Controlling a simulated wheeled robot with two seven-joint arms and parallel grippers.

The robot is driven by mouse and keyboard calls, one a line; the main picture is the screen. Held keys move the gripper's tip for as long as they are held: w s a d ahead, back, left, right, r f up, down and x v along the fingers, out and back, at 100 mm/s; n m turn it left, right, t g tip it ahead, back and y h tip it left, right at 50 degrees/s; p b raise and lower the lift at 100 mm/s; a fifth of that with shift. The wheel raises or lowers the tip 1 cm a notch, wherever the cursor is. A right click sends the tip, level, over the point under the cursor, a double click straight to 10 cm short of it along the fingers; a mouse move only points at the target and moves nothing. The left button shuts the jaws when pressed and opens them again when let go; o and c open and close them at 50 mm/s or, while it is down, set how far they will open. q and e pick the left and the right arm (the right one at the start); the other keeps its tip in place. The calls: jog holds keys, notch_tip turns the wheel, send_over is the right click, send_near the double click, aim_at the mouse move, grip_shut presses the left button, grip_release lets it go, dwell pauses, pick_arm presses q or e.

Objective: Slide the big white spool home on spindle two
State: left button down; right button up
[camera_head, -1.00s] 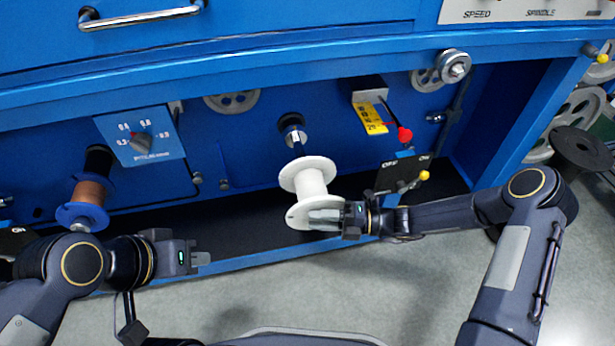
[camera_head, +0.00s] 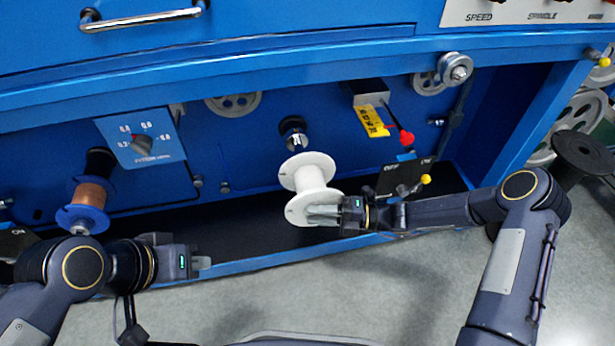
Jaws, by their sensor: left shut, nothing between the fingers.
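The big white spool (camera_head: 312,178) is in front of the blue machine, its far flange just below and in front of a bare dark spindle (camera_head: 294,133). The spindle's tip shows above the flange; I cannot tell whether spool and spindle touch. I can read no number on the spindle. My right gripper (camera_head: 324,213) is at the spool's near flange, its fingers closed on that flange's right side. The spool's bore is hidden. My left gripper (camera_head: 203,263) is shut and empty, to the lower left, apart from everything.
A blue spool with copper wire (camera_head: 88,195) sits on the left. A dial plate (camera_head: 142,141), a yellow label (camera_head: 374,121), a red-knobbed lever (camera_head: 406,138) and an on/off switch box (camera_head: 399,177) surround the spindle. A blue ledge (camera_head: 265,263) runs along the front.

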jog(key=shift+w+a+b, duration=0.3)
jog(key=shift+w+a, duration=0.05)
jog(key=shift+w, duration=0.65)
jog(key=shift+w+a+b, duration=0.25)
jog(key=shift+w+a, duration=0.05)
jog(key=shift+w, duration=0.7)
jog(key=shift+w+a+b, duration=0.3)
jog(key=shift+w+a, duration=0.05)
jog(key=shift+w, duration=0.65)
jog(key=shift+w+a+b, duration=0.3)
jog(key=shift+w+b, duration=0.1)
jog(key=shift+w, duration=0.5)
jog(key=shift+w+a+b, duration=0.25)
jog(key=shift+w+b, duration=0.2)
jog(key=shift+w, duration=0.5)
jog(key=shift+w+a+b, duration=0.3)
jog(key=shift+w+b, duration=0.1)
jog(key=shift+w, duration=0.5)
